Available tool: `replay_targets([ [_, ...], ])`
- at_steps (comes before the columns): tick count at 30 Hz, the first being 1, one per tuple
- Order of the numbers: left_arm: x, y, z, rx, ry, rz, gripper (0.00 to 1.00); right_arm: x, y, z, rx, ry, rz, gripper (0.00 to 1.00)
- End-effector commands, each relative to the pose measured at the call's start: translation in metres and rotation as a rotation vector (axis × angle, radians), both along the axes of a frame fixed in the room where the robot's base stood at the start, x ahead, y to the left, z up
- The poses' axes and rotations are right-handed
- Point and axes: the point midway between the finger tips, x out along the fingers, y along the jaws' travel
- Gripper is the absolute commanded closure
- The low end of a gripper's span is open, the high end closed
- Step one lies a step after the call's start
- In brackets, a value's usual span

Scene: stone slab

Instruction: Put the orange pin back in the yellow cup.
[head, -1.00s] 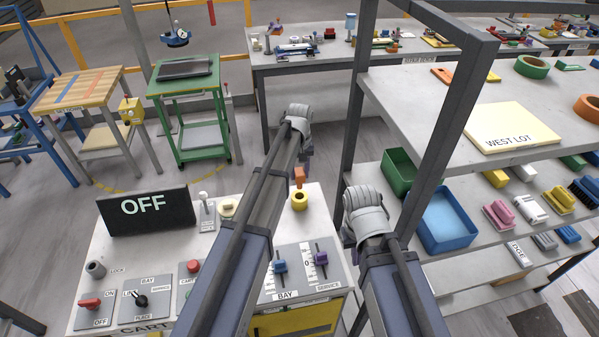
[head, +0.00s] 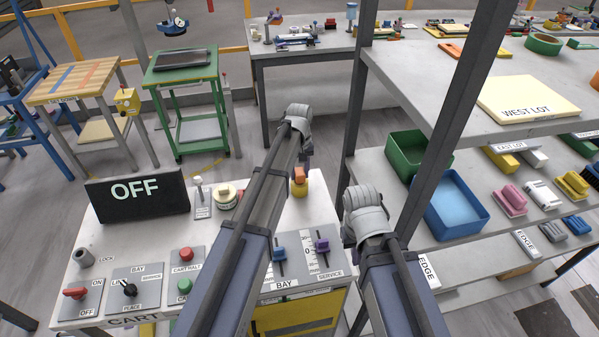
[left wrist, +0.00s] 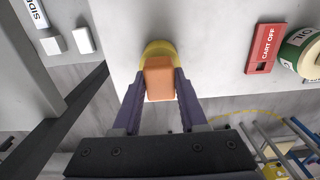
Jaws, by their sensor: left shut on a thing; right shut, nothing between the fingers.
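The orange pin (head: 299,174) is upright at the mouth of the yellow cup (head: 299,189), which stands on the white cart top. My left gripper (head: 304,166) is above the cup, shut on the pin. In the left wrist view, the gripper's purple fingers (left wrist: 161,95) flank the orange pin (left wrist: 159,79), and the yellow cup (left wrist: 159,47) shows behind it. The pin's lower end is hidden, so how deep it sits is unclear. My right gripper (head: 352,240) is shut and empty, right of the cart; its fingertips are mostly hidden.
A shelf rack with a green bin (head: 408,152) and blue bin (head: 450,208) stands at right.

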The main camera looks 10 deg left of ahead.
Motion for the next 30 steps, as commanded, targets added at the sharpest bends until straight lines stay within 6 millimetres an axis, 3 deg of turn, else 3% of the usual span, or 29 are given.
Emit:
replay_targets([
  [13,0.0000,0.0000,-0.0074,0.000,0.000,0.000,1.00,0.0000,0.0000,-0.0073,0.000,0.000,0.000,1.00],
  [14,0.0000,0.0000,-0.0074,0.000,0.000,0.000,0.56,0.0000,0.0000,-0.0073,0.000,0.000,0.000,1.00],
  [23,0.0000,0.0000,-0.0074,0.000,0.000,0.000,0.23,0.0000,0.0000,-0.0074,0.000,0.000,0.000,1.00],
  [30,-0.0001,0.0000,-0.0073,0.000,0.000,0.000,0.23,0.0000,0.0000,-0.0072,0.000,0.000,0.000,1.00],
])
